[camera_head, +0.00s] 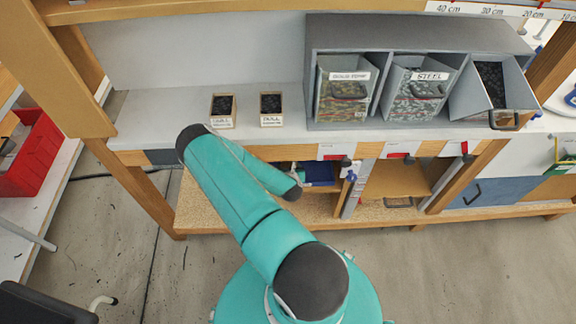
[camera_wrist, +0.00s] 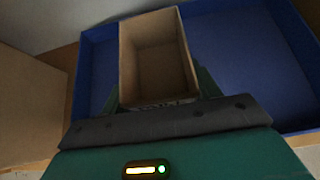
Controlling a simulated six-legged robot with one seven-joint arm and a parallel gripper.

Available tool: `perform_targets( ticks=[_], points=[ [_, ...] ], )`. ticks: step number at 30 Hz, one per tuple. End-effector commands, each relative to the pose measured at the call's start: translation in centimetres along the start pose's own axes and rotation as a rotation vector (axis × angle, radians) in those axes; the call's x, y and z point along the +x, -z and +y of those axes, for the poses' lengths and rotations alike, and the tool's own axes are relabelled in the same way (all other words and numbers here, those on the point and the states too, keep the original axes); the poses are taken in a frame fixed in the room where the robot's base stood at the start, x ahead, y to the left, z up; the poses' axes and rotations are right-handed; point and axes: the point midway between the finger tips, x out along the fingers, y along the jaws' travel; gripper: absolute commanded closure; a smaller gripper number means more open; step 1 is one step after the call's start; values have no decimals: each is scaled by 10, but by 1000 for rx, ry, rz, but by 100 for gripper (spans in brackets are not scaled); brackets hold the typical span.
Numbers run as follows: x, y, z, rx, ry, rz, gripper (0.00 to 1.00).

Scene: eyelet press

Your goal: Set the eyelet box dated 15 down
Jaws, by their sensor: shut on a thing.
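An open-topped cardboard box (camera_wrist: 158,60) is held in my gripper (camera_wrist: 160,90) in the wrist view. It looks empty inside, and only a sliver of its label shows at the near edge, too little to read a date. A blue tray (camera_wrist: 245,60) lies beneath and around the box in that view; I cannot tell whether the box touches its floor. In the head view a piece of the blue tray (camera_head: 320,173) shows under the worktop, by the end of my arm. My gripper and the held box are hidden there.
Two small labelled boxes with dark contents, a left one (camera_head: 223,112) and a right one (camera_head: 271,110), stand on the worktop (camera_head: 160,112). A grey cabinet (camera_head: 420,35) has tilted bins at right. A brown panel (camera_wrist: 30,105) stands left of the blue tray.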

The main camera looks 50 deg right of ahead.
Motion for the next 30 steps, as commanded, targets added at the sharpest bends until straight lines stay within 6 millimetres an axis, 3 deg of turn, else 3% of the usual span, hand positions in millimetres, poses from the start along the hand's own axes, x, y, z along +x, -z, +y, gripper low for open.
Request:
perform_targets(
  ticks=[8,9,12,23,30],
  points=[
    [-2,3,-1,-2,-2,0,67],
    [-2,3,-1,-1,-2,1,32],
    [-2,3,-1,-1,-2,0,17],
    [-4,1,0,-1,-1,1,17],
    [-42,1,1,-6,-2,3,17]
  ],
)
